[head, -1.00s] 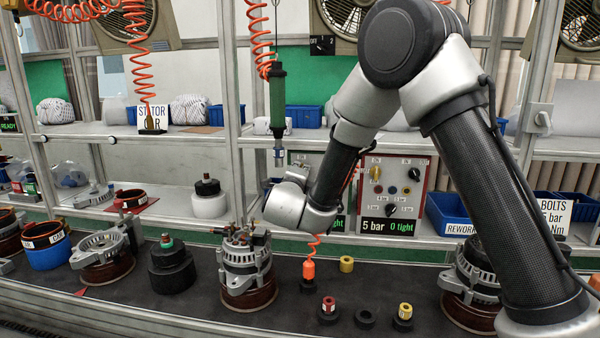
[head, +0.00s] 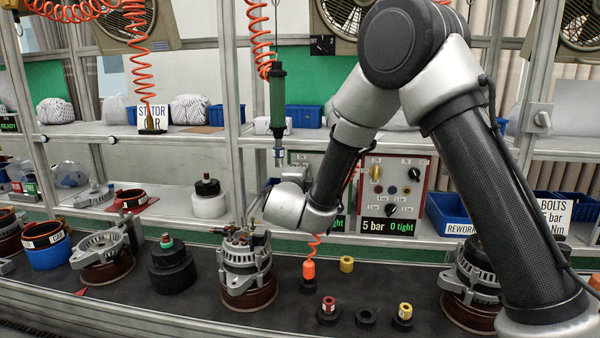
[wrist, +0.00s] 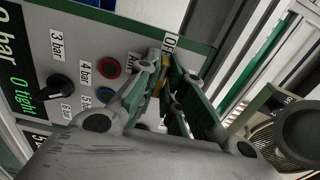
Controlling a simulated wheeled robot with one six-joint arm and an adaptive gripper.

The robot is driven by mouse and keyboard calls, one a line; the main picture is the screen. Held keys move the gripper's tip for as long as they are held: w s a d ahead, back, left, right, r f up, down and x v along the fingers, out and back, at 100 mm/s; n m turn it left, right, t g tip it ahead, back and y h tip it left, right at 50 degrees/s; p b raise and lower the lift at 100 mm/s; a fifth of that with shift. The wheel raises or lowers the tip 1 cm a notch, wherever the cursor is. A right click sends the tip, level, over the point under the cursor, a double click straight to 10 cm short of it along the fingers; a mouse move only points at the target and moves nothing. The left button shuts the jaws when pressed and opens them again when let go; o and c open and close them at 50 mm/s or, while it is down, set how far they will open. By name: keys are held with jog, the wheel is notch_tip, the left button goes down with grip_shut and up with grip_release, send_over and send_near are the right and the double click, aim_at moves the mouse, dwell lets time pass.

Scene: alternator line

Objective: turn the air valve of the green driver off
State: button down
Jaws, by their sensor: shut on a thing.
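The green driver (head: 277,105) hangs upright on a coiled orange hose above the bench. Its panel (head: 302,157) is mostly hidden behind my forearm in the head view. In the wrist view this panel (wrist: 95,28) shows a large "0 bar" and green "0 tight". My gripper (wrist: 163,72) is at the panel face, its fingers shut on the yellow air valve handle (wrist: 159,68), beside the OFF label (wrist: 170,43). The fingers cover most of the handle, so its exact angle is hard to tell.
A second panel (head: 408,172) reads "5 bar, 0 tight" and has its own yellow handle (head: 376,173). A black knob (wrist: 58,84) and a red button (wrist: 108,68) sit near my fingers. An alternator (head: 245,260) stands on the bench below my wrist.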

jog(key=c, duration=1.5)
grip_release()
jog(key=shift+c, duration=0.2)
jog(key=s+a, duration=0.2)
jog(key=s, duration=1)
jog(key=shift+a, duration=0.15)
jog(key=shift+w, duration=0.1)
